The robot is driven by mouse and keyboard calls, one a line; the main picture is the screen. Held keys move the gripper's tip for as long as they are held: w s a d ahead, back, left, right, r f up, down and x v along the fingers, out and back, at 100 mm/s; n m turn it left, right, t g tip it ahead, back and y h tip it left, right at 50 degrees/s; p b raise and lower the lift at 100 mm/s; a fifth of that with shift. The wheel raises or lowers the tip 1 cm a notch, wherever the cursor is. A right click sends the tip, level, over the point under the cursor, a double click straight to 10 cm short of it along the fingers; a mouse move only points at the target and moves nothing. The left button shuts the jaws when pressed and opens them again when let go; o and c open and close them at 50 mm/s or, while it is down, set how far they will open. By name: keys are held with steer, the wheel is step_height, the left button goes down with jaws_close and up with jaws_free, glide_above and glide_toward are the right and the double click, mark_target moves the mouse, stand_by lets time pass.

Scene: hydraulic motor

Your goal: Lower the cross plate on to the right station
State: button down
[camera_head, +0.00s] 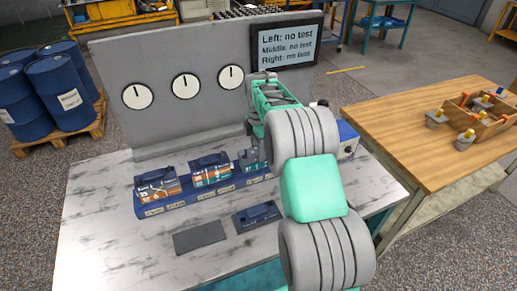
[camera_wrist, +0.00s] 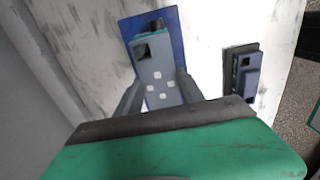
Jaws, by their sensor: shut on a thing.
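In the head view, the right station (camera_head: 256,166) is at the right end of a row of blue stations on the marble table and is largely hidden by my arm. My gripper (camera_head: 252,142) is above it. In the wrist view, my gripper (camera_wrist: 160,92) is shut on a grey plate with several pale round spots and a dark square opening, which I take as the cross plate (camera_wrist: 153,72). A blue base (camera_wrist: 172,42) shows beyond the plate. I cannot tell whether the plate touches the station.
The left station (camera_head: 157,187) and middle station (camera_head: 211,171) carry coloured blocks. A dark blue block (camera_head: 257,216) and a grey mat (camera_head: 199,237) lie in front. A gauge panel (camera_head: 185,110) stands behind. The screen (camera_head: 286,47) reads "no test" for all three.

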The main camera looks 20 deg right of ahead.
steer(key=shift+f, duration=0.35)
steer(key=c, duration=0.6)
jaws_free()
steer(key=shift+c, duration=0.2)
steer(key=shift+f, duration=0.1)
